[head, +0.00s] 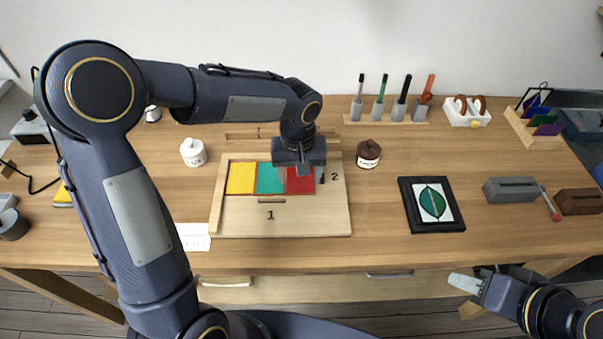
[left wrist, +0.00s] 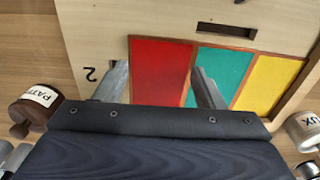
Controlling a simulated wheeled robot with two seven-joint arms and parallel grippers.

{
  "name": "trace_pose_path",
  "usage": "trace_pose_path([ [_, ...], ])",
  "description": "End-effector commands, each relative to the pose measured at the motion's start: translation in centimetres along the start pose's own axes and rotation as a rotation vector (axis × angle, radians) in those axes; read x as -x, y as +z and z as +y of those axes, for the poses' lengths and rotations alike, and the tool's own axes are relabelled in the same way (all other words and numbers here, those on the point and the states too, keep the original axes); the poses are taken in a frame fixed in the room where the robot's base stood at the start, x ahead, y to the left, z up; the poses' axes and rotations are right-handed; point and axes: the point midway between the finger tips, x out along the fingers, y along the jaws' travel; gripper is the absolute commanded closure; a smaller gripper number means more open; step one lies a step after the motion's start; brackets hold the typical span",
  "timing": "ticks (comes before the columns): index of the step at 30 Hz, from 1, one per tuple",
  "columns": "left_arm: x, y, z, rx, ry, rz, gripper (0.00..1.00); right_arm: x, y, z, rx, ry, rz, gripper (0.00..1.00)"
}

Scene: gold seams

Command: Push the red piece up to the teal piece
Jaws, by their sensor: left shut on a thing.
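The red piece (head: 300,184) lies flat in the wooden tray (head: 215,205), at the right end of a row. The teal piece (head: 270,179) is beside it, with a yellow piece (head: 241,178) beyond. In the left wrist view a thin gold seam runs between the red piece (left wrist: 160,68) and the teal piece (left wrist: 224,72); I see no wide gap there. My left gripper (head: 300,172) is low over the red piece, its fingers (left wrist: 161,82) at either side of it, shut on it. Gripper and fingers hide part of it. My right gripper (head: 466,284) is at the table's front right, its fingers unclear.
A white jar (head: 193,152) stands left of the tray and a brown jar (head: 368,154) right of it. A framed leaf picture (head: 432,204) lies further right. A pen rack (head: 385,119) stands behind. The table between tray and leaf picture is clear.

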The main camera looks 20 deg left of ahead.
Motion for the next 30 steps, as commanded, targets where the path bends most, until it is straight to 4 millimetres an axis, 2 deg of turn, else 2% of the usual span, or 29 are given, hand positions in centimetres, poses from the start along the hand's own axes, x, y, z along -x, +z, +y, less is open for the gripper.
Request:
trace_pose_path([
  [1,-0.7,0.1,-1.3,0.009,-0.031,-0.015,0.60,-0.1,0.0,0.0,0.000,0.000,0.000,0.64],
  [12,-0.6,-0.4,-1.9,0.008,-0.032,-0.013,0.61,0.0,0.0,0.0,0.000,0.000,0.000,0.64],
  [13,-0.6,-0.4,-2.0,0.008,-0.031,-0.014,0.86,0.0,0.0,0.0,0.000,0.000,0.000,0.64],
  [14,-0.6,-0.4,-2.0,0.008,-0.031,-0.014,1.00,0.0,0.0,0.0,0.000,0.000,0.000,0.64],
  [30,-0.7,-0.7,-2.4,0.006,-0.027,-0.015,1.00,0.0,0.0,0.0,0.000,0.000,0.000,0.64],
])
